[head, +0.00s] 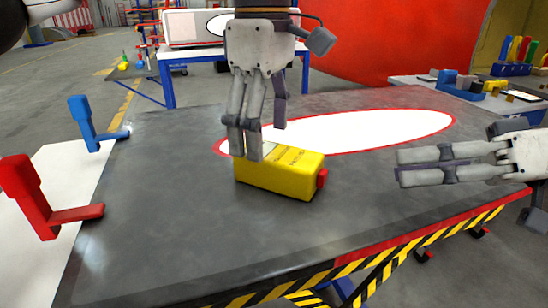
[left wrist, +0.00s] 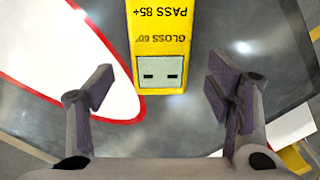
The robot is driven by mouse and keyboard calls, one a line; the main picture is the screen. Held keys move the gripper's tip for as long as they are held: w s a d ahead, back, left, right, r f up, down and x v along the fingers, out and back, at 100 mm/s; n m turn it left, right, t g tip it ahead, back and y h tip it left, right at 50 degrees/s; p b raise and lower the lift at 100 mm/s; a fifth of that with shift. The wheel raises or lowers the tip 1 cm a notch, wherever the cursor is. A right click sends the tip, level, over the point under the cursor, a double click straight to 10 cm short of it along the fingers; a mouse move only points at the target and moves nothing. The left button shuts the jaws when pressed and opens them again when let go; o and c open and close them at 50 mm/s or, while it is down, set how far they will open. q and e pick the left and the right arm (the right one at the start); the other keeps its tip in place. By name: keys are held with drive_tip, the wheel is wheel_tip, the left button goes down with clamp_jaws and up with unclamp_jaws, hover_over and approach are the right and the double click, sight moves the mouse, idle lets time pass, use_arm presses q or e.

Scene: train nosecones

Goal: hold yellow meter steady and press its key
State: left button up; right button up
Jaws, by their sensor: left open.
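The yellow meter (head: 284,178) lies on the grey tabletop, with a red key (head: 322,178) on its right end. My left gripper (head: 262,138) points down over the meter's left part and hides some of its top. In the left wrist view the meter (left wrist: 160,35) shows upside-down lettering and a pale display (left wrist: 160,72) with two dark dashes. The open jaws (left wrist: 160,98) stand on either side of its near end, with gaps on both sides. The red key is not seen there. My right gripper (head: 400,167) is right of the meter, apart from it, its fingers close together and empty.
The dark table (head: 160,210) has a white oval with a red rim (head: 385,128) behind the meter. A blue bracket (head: 85,122) and a red bracket (head: 38,205) stand at the left. Striped edging (head: 400,243) marks the front edge. The tabletop before the meter is clear.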

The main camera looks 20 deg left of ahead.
sight(265, 150)
use_arm(q)
wheel_tip(265, 150, down, 5)
drive_tip(key=shift+f, duration=0.15)
drive_tip(key=c, duration=1.6)
drive_tip(key=shift+o, duration=0.2)
use_arm(e)
drive_tip(key=shift+r, duration=0.15)
clamp_jaws()
use_arm(q)
drive_tip(key=shift+f, duration=0.1)
